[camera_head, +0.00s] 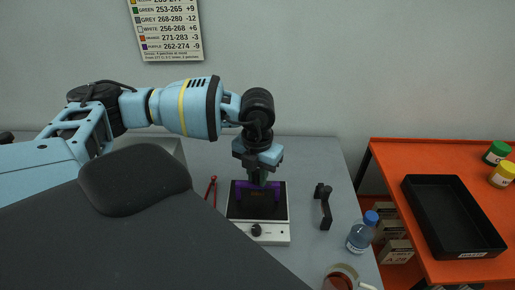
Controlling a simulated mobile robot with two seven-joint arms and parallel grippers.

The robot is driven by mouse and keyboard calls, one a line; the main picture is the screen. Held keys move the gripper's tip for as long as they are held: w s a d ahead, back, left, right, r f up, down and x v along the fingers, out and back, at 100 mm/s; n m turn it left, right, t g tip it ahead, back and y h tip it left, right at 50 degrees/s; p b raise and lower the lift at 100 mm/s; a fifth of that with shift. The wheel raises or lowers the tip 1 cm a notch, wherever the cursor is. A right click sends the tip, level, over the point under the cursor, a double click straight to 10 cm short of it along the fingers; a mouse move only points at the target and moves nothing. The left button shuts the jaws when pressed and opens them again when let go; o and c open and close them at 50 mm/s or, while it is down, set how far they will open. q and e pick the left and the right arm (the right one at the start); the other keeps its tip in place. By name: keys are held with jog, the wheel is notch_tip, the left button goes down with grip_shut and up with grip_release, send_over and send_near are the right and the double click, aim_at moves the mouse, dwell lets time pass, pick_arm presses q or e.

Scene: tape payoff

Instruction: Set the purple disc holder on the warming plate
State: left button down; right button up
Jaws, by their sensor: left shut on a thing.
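The purple disc holder (244,199) is a purple bracket-like piece low over the black top of the warming plate. The warming plate (273,231) is a white box with a black top and a dark front knob, on the grey table. My left gripper (261,180) points down over the plate and is shut on the purple holder. I cannot tell whether the holder touches the plate's top. My right gripper does not show.
A black handle-like object (325,206) and a blue-capped bottle (362,233) stand right of the plate. A tape roll (341,277) is at the front. A red tool (211,190) lies left. An orange table (407,157) holds a black tray (453,253).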

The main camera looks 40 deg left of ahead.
pick_arm(q)
jog(key=shift+f, duration=0.1)
jog(key=c, duration=0.6)
grip_release()
jog(key=shift+c, duration=0.2)
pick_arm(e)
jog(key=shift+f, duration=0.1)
pick_arm(q)
jog(key=shift+r+p, duration=0.55)
jog(key=shift+r, duration=2.95)
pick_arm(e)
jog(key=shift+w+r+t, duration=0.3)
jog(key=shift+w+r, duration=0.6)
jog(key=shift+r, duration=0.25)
